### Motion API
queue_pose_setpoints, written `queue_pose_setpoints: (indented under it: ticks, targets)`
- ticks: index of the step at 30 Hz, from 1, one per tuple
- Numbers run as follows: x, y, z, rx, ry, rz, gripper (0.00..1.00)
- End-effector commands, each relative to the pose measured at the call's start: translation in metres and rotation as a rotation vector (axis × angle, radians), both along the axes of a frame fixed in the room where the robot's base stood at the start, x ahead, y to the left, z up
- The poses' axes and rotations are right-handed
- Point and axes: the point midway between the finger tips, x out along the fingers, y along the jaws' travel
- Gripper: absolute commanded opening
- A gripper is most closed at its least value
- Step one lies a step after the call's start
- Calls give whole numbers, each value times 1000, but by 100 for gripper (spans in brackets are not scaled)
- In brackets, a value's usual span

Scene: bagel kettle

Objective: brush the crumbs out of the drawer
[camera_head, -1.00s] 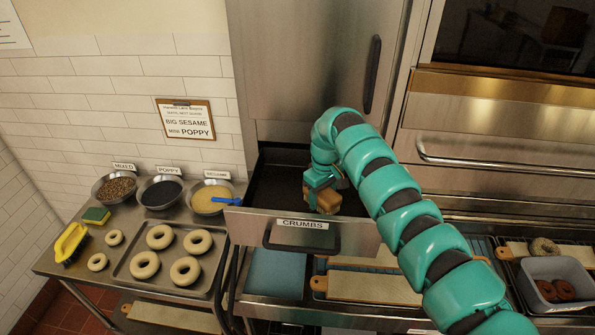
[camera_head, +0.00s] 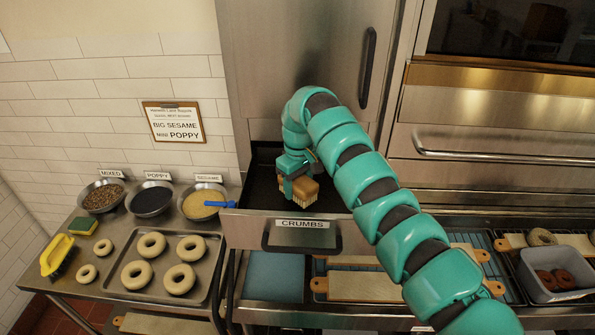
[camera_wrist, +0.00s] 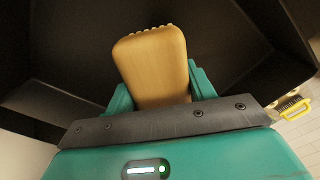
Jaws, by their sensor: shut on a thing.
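The crumbs drawer (camera_head: 268,229) is pulled open, with a "CRUMBS" label on its front and a dark interior (camera_head: 262,190). My gripper (camera_head: 293,184) is inside the drawer opening, shut on a wooden brush (camera_head: 303,193) with pale bristles pointing down. In the wrist view the brush (camera_wrist: 152,65) sits between the teal fingers, its wooden back toward the camera and a row of bristle tips at its far edge. The dark drawer walls surround it. I cannot make out any crumbs, and whether the bristles touch the drawer floor cannot be told.
A blue handle (camera_head: 219,204) reaches toward the drawer's left edge. Boards (camera_head: 362,287) and a grey bin (camera_head: 553,278) lie right.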

Motion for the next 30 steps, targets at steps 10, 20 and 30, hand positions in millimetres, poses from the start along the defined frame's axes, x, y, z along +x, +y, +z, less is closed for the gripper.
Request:
queue_pose_setpoints:
  ticks: [10, 20, 30]
  targets:
    - [-3, 0, 34, 1, -4, -2, 29]
    - [-5, 0, 47, -1, 0, -2, 29]
    - [-5, 0, 47, -1, 1, -2, 29]
